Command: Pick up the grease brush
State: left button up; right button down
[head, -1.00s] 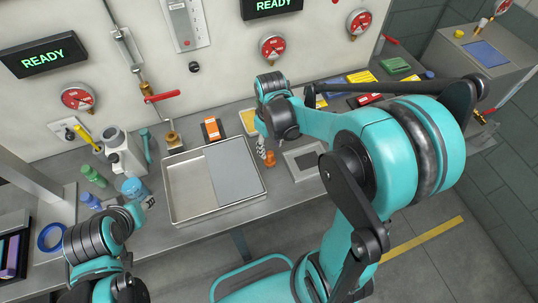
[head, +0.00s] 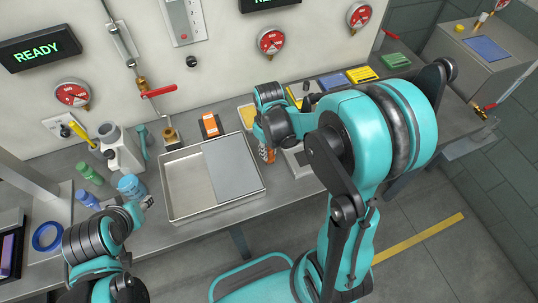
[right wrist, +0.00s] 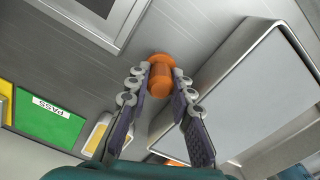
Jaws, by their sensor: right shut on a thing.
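The orange grease brush (right wrist: 160,78) stands upright between the fingers of my right gripper (right wrist: 161,95) in the right wrist view. The fingers are shut on it, one on each side. A second orange bit shows low in that view, near the palm. In the head view the right gripper (head: 267,155) is just right of the metal tray, and its fingers and wrist hide most of the brush. I cannot tell whether the brush is clear of the bench. My left gripper (head: 147,202) is at the tray's left, small and partly hidden, and its opening is unclear.
The metal tray (head: 212,219) with a grey sheet (head: 232,168) is close beside the brush. An orange device (head: 209,125) lies behind it. A green PASS card (right wrist: 50,120) lies near the brush.

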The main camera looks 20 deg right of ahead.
jog(key=shift+r, duration=0.5)
jog(key=r+p, duration=0.1)
jog(key=r, duration=0.1)
jog(key=s+r+p, duration=0.1)
jog(key=r, duration=0.1)
jog(key=shift+d, duration=0.1)
jog(key=s+d+r+p, duration=0.2)
jog(key=s+r, duration=0.4)
jog(key=s, duration=0.4)
jog(key=shift+s+p, duration=0.25)
jog(key=shift+p, duration=0.2)
dwell(1.0)
